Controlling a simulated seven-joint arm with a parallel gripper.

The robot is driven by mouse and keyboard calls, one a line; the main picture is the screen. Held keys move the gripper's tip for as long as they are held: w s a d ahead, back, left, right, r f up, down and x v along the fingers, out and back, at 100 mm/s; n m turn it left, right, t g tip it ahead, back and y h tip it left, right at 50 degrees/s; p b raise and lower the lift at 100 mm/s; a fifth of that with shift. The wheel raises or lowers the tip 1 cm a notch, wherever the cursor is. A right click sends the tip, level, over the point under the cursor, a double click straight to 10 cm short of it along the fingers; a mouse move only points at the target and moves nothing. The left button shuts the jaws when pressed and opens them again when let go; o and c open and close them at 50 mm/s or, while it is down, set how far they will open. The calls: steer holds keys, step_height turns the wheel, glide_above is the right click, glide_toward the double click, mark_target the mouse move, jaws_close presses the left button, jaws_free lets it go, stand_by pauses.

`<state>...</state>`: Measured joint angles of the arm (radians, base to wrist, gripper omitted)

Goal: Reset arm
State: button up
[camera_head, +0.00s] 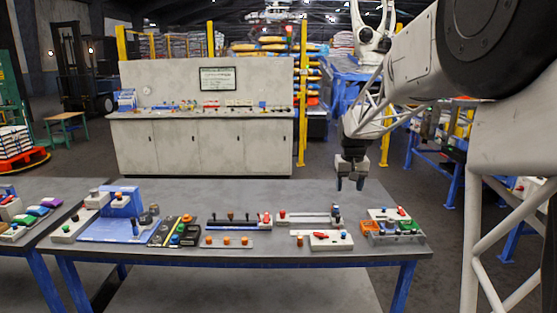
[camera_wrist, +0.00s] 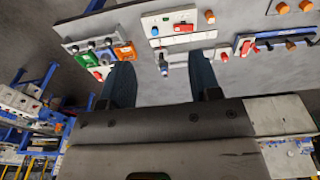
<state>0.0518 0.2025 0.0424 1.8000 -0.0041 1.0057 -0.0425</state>
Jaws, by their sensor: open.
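My gripper (camera_head: 349,184) is open and empty. In the head view it hangs above the back right part of the grey control table (camera_head: 270,190), fingers pointing down, clear of the tabletop. In the wrist view the two dark fingers of my gripper (camera_wrist: 160,82) stand well apart with nothing between them. My white arm (camera_head: 415,60) reaches in from the right side of the head view.
Beneath lie a panel with green and orange blocks (camera_wrist: 82,60), a white box with a red switch (camera_head: 331,240) and a blue lever strip (camera_head: 235,225). A grey console (camera_head: 205,148) stands behind. A yellow post (camera_head: 303,90) rises behind the table.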

steer(key=s+a+r, duration=0.1)
steer(key=s+r, duration=0.1)
steer(key=s, duration=0.5)
steer(key=s+a+r, duration=0.1)
steer(key=s+r, duration=0.1)
steer(key=s, duration=0.5)
steer(key=s+a+f, duration=0.1)
steer(key=s+f, duration=0.1)
steer(key=s, duration=1.5)
steer(key=s+f+t, duration=0.1)
steer(key=s+f, duration=0.2)
steer(key=s, duration=1.5)
steer(key=shift+s+a+f+t, duration=0.2)
steer(key=shift+s+a+t, duration=0.1)
steer(key=shift+a, duration=0.1)
steer(key=shift+w, duration=0.1)
steer(key=shift+c, duration=0.2)
